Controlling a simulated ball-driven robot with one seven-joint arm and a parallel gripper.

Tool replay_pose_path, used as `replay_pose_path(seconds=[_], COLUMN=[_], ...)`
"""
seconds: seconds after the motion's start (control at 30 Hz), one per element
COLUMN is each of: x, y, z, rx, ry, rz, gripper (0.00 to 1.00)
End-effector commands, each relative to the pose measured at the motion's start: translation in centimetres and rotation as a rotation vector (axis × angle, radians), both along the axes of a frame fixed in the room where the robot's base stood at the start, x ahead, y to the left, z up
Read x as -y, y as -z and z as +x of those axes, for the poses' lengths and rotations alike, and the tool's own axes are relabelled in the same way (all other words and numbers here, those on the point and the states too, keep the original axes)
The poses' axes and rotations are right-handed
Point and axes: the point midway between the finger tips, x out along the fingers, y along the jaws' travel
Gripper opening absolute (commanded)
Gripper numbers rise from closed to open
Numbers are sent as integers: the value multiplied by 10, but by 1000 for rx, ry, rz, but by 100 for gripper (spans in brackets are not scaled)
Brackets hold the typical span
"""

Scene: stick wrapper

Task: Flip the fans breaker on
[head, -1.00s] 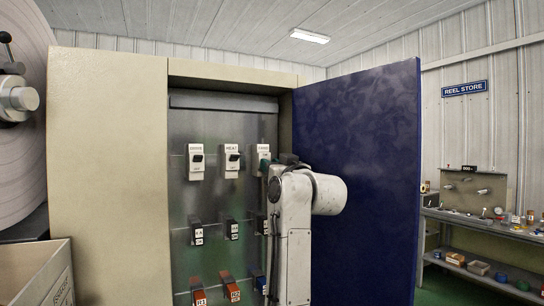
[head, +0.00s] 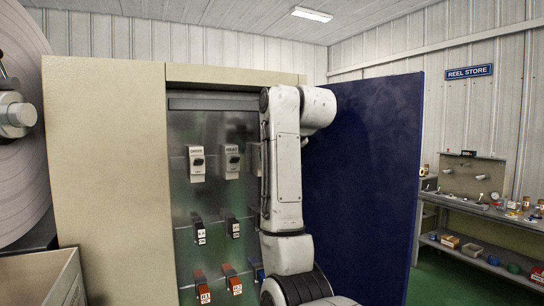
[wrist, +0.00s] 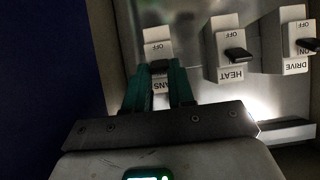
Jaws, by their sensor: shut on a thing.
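The fans breaker (wrist: 158,48) is a pale block on the metal panel, upside down in the wrist view.
The heat breaker (head: 232,162) and drive breaker (head: 196,163) stand left of it in the head view. Smaller black (head: 199,230) and red-brown (head: 202,287) units sit below. The open blue door (head: 365,190) stands close to my arm's right. A workbench (head: 470,210) is farther right.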

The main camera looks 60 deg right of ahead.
Motion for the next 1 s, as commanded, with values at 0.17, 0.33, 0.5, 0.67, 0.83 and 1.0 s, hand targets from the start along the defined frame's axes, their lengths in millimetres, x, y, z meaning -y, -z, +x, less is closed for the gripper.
replay_pose_path(seconds=[0.17,0.33,0.5,0.67,0.83,1.0], x=[1,1,1,1,1,1], y=[-2,-2,-2,-2,-2,-2], z=[2,2,2,2,2,2], rx=[-30,-39,-38,-38,-38,-38], ry=[-1,-1,-1,-1,-1,-1], rz=[18,23,23,23,23,24], gripper=[0,0,0,27,43,49])
